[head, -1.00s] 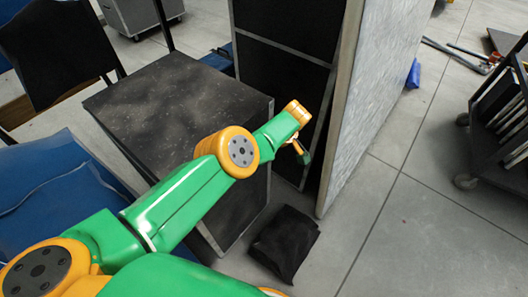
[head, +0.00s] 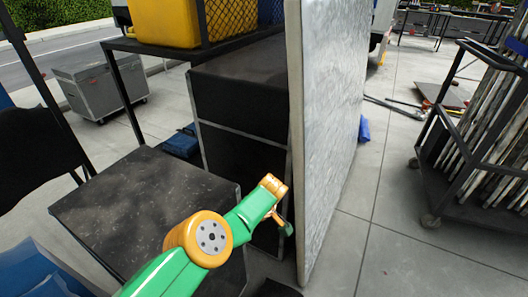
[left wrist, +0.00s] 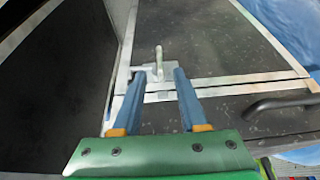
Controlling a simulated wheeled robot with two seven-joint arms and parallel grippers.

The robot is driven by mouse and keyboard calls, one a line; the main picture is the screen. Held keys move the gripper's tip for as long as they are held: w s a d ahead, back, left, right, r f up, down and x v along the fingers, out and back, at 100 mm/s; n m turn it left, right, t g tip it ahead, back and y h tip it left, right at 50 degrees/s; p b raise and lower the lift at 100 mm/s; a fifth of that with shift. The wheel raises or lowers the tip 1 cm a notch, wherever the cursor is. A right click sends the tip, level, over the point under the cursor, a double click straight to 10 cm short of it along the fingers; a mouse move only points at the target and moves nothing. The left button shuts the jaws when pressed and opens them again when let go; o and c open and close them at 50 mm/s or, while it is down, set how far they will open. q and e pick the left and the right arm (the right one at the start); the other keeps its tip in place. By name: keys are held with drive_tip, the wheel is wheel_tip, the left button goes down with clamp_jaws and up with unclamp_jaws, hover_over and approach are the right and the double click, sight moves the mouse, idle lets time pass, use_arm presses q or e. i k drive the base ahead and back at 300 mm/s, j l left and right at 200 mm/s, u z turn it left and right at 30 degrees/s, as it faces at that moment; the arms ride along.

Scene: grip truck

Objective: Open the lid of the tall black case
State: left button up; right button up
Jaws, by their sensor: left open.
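The tall black case (head: 240,95) stands beyond my left arm in the head view, with pale metal edging and a metal seam across its front. In the left wrist view a black case face (left wrist: 225,35) with metal edge strips fills the middle and right. A small metal latch (left wrist: 157,68) with an upright tab sits at its seam. My left gripper (left wrist: 159,74) is open, with one blue finger on each side of the latch; contact cannot be told. In the head view its fingers are hard to make out. My right gripper is not in view.
A lower black case (head: 140,200) stands at left. A tall pale panel (head: 330,120) stands close to the tall case's right side. A yellow crate (head: 165,22) is above at the back. A cart of panels (head: 480,140) is at right; open floor lies between.

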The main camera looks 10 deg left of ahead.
sight(124, 214)
drive_tip(key=k, duration=1)
